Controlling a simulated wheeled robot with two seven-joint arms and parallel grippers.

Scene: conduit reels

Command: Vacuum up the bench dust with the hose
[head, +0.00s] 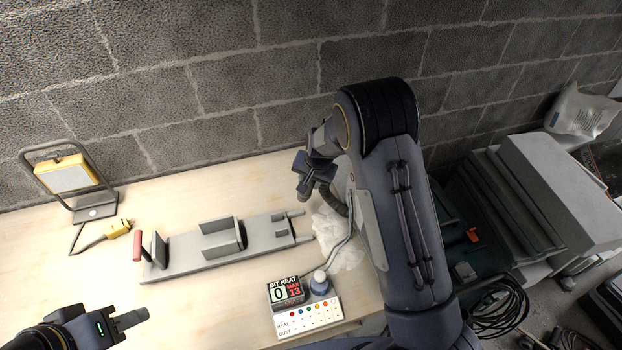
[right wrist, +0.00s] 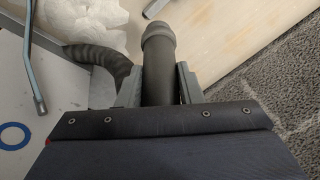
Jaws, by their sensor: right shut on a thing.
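My right gripper (head: 318,178) is shut on the dark hose (head: 337,205), above the back of the bench. In the right wrist view the hose nozzle (right wrist: 159,65) sits between the two fingers (right wrist: 160,88), its rounded end pointing away from the palm. The ribbed hose (right wrist: 95,55) curves off to the left. A white, lumpy patch of dust (head: 346,256) lies on the bench right of the grey fixture, partly hidden by my right arm. It also shows in the right wrist view (right wrist: 95,22). My left gripper (head: 135,314) is low at the left, seen edge-on, so its opening is unclear.
A long grey fixture (head: 190,263) with a red handle lies on the bench (head: 215,190). A "BIT HEAT" display (head: 286,292), a small bottle (head: 319,283) and a bent metal tube (head: 344,245) are near the dust. A yellow work lamp (head: 66,175) stands left. The block wall is behind.

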